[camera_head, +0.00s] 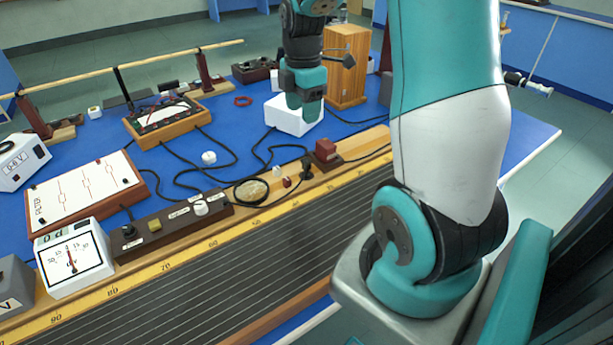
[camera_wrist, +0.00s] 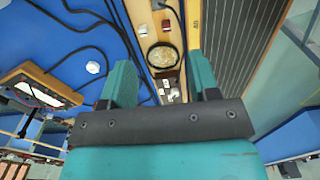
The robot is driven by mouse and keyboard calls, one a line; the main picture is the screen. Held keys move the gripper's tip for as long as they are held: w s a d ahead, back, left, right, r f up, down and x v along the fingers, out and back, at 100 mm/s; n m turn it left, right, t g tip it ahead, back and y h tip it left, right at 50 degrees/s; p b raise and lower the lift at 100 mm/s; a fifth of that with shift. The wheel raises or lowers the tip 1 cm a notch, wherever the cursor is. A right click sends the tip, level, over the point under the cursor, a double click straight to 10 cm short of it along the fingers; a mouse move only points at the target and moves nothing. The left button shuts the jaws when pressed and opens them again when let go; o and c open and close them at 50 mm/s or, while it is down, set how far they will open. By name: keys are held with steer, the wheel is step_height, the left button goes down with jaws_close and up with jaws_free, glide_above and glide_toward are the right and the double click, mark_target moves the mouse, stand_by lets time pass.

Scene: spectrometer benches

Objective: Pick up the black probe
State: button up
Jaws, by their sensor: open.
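A small black probe (camera_head: 306,169) stands on the wooden edge strip of the bench, with a black cord by it. In the wrist view a dark piece at the top edge (camera_wrist: 158,4) seems to be the same probe, mostly cut off. My gripper (camera_head: 304,112) is above the blue bench top, beyond and apart from the probe, in front of a white box. In the wrist view the two teal fingers of my gripper (camera_wrist: 162,82) are spread wide with nothing between them; a round coil on the wood shows beyond the gap.
The coil (camera_head: 250,191), small white and red caps (camera_head: 287,182) and a dark red block (camera_head: 326,150) sit near the probe. Black cables cross the blue bench. A white box (camera_head: 286,122) and wooden cabinet (camera_head: 345,70) stand behind. A long ruled board (camera_head: 270,235) runs along the front.

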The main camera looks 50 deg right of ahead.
mark_target(306, 161)
steer(key=f, duration=0.6)
steer(key=f+p, duration=0.1)
steer(key=f, duration=0.4)
steer(key=d+f, duration=0.1)
steer(key=f, duration=0.5)
steer(key=shift+f+p, duration=0.35)
steer(key=c, duration=1)
jaws_close()
steer(key=shift+r, duration=0.1)
